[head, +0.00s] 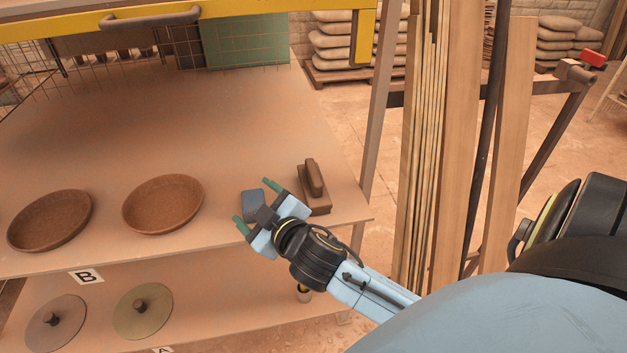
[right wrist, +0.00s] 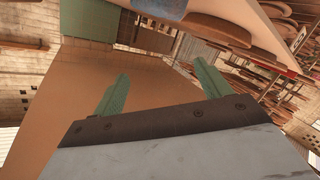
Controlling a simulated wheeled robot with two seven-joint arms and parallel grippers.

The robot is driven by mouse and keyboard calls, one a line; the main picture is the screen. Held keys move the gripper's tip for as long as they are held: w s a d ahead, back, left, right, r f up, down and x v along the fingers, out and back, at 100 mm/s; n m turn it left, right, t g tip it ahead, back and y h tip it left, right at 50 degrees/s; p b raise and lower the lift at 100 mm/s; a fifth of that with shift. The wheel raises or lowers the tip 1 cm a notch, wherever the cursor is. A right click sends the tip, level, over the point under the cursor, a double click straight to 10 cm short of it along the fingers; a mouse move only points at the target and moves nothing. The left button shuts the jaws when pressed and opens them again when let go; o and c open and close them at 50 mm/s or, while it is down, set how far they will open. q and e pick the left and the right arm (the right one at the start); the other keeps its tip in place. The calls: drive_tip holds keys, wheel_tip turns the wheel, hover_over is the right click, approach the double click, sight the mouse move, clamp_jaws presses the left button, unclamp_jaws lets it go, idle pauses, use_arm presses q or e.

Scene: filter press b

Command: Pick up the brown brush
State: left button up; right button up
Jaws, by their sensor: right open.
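The brown brush (head: 314,186), a flat block with a raised rounded handle, lies near the right front corner of the upper shelf. My right gripper (head: 254,205) is open, with green fingers pointing toward the back left. It is just left of the brush, apart from it, with nothing between its fingers. A blue-grey block (head: 252,199) shows behind the fingers, partly hidden. In the right wrist view my open gripper (right wrist: 160,72) shows with both fingers apart; I cannot make out the brush there. My left gripper is not in view.
Two round brown pans (head: 163,205) (head: 50,220) stand on the shelf (head: 225,120) to the left. Two lidded discs (head: 143,311) (head: 56,323) lie on the lower shelf. Tall wooden boards (head: 463,130) stand right of the shelf. The shelf behind the brush is clear.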

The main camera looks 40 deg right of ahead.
drive_tip(key=w+a+r+n+t+y, duration=0.3)
drive_tip(key=w+a+r+n+y, duration=0.25)
drive_tip(key=r+n+y, duration=0.4)
drive_tip(key=n+g+h, duration=0.9)
drive_tip(key=n+g, duration=0.6)
drive_tip(key=g, duration=0.4)
hover_over(314, 169)
drive_tip(key=f, duration=0.3)
drive_tip(key=shift+w+a+f+y, duration=0.15)
drive_tip(key=shift+w+f+y, duration=0.1)
drive_tip(key=shift+f, duration=0.05)
drive_tip(key=shift+s+d+f, duration=0.1)
drive_tip(key=shift+d+f, duration=0.15)
drive_tip(key=shift+d, duration=0.05)
wheel_tip(314, 169, down, 7)
drive_tip(key=shift+r+b, duration=0.1)
drive_tip(key=shift+b, duration=0.25)
drive_tip(key=shift+s+a+f, duration=0.15)
drive_tip(key=shift+f, duration=0.65)
drive_tip(key=f, duration=0.4)
drive_tip(key=shift+s+a+f, duration=0.1)
drive_tip(key=shift+s+a, duration=0.05)
drive_tip(key=shift+a, duration=0.05)
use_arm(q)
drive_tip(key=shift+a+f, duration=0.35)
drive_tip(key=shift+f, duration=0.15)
use_arm(e)
drive_tip(key=c, duration=1.2)
